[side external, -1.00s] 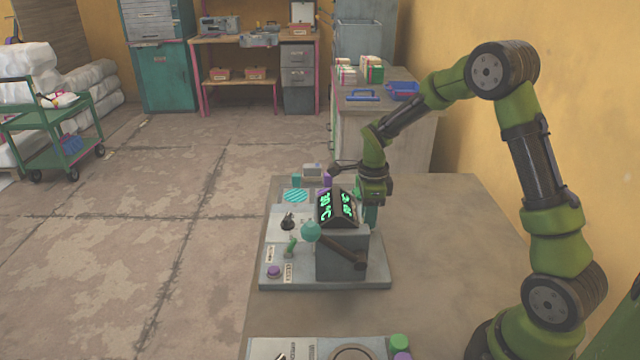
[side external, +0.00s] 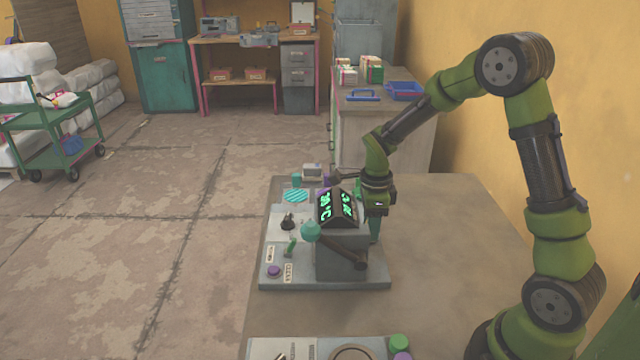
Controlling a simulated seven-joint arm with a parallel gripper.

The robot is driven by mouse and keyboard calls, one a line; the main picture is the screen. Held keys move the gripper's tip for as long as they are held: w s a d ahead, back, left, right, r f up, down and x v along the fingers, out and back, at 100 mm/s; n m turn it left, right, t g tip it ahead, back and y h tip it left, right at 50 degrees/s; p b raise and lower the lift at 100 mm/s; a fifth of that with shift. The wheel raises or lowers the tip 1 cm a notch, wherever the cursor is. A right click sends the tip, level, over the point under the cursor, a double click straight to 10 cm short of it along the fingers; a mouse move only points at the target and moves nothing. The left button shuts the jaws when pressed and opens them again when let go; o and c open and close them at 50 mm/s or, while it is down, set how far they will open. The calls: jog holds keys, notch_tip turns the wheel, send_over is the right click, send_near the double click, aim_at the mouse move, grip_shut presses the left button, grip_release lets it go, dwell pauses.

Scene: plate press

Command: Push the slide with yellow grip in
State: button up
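The plate press (side external: 342,255) is a grey block on a flat base plate (side external: 325,284), with a dark sloped display showing green symbols, a dark lever and a round teal knob. No slide with a yellow grip can be made out; it may be hidden behind the block or my gripper. My gripper (side external: 374,232) points down at the right side of the block, close beside it.
Another panel (side external: 300,349) lies at the table's front. The table (side external: 450,240) right of the press is clear.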

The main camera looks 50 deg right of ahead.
jog(key=shift+o, duration=0.9)
jog(key=shift+a, duration=0.1)
jog(key=shift+r, duration=0.1)
notch_tip(320, 180, up, 17)
jog(key=shift+f, duration=0.2)
